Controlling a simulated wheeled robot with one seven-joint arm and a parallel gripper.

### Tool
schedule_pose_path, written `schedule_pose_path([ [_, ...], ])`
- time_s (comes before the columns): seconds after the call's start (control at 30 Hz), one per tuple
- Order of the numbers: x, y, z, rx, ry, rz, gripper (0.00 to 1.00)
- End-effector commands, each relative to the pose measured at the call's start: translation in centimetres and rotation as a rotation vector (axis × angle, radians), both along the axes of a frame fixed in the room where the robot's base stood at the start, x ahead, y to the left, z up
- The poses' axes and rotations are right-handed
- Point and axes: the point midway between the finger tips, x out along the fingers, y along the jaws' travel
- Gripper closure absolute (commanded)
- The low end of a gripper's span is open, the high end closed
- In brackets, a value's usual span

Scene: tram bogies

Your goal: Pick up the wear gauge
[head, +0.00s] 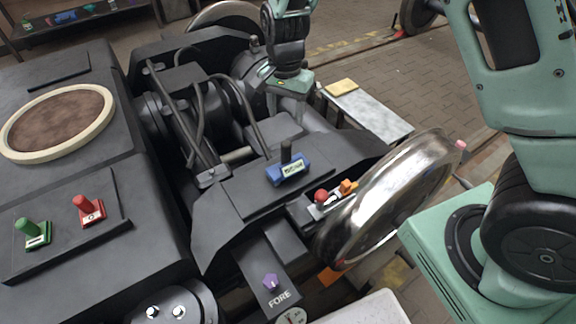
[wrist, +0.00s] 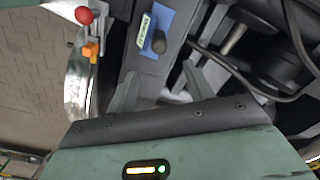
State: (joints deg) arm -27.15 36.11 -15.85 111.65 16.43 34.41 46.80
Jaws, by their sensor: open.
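A small metal instrument with a red ball and an orange block, which looks like the wear gauge (head: 328,199), sits beside the shiny wheel rim. It also shows at the upper left of the wrist view (wrist: 93,30).
A blue labelled block with a black knob (head: 288,169) stands on the frame near the gauge. The steel wheel (head: 395,195) rises right of it. Red (head: 87,209) and green (head: 33,234) handles stand at left. A purple knob (head: 271,281) is in front. Hoses run behind.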

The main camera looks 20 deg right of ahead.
Motion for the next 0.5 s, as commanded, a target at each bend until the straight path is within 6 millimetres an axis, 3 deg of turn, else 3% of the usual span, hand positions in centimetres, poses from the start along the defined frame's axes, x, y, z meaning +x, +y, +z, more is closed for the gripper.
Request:
schedule_pose_path([
  [0.23, -0.1, -0.1, -5.1, -0.001, 0.004, 0.000, 0.48],
  [0.5, -0.1, 0.0, -7.3, 0.001, 0.001, 0.002, 0.48],
])
